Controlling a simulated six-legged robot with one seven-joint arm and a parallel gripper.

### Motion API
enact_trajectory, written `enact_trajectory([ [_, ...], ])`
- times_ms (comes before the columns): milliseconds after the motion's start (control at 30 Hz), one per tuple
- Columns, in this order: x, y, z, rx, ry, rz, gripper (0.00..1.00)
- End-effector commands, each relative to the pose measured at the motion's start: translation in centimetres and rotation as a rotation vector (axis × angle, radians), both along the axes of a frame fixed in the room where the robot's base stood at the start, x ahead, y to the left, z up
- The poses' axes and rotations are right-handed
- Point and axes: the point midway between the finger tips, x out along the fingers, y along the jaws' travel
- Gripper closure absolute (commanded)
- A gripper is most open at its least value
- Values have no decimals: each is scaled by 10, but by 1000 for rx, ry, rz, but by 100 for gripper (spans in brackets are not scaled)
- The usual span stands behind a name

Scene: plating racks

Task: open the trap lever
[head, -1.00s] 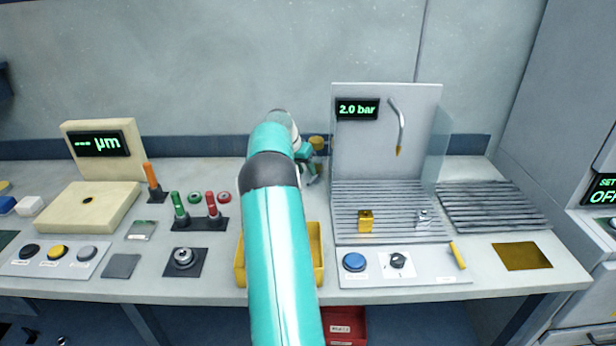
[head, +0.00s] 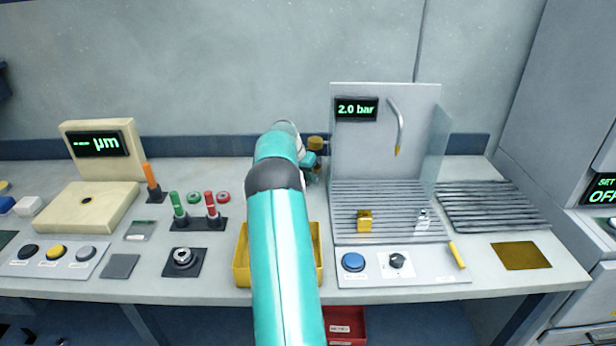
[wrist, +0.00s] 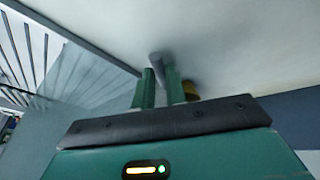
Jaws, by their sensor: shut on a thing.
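My gripper (wrist: 160,88) has its two green fingers close together around a grey rounded bar (wrist: 157,64), which I take to be the trap lever. A brass-coloured cap (wrist: 190,90) shows just behind the right finger. In the head view my gripper (head: 310,162) is at the back of the bench, left of the spray station, just below the same brass cap (head: 315,143). My arm hides most of the trap there, and the lever cannot be made out in that view.
The spray station's grey back panel (head: 365,150) stands just right of my gripper, with a clear side screen (head: 438,145). A yellow tray (head: 241,268) lies under my arm. Coloured plugs (head: 212,203) stand to the left. The wall is close behind.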

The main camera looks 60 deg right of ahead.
Motion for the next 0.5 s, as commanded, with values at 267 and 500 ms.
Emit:
enact_trajectory([
  [267, -10, 2, 1, 1, -3, 217, 100],
  [500, -18, 1, 1, 1, -2, 421, 100],
])
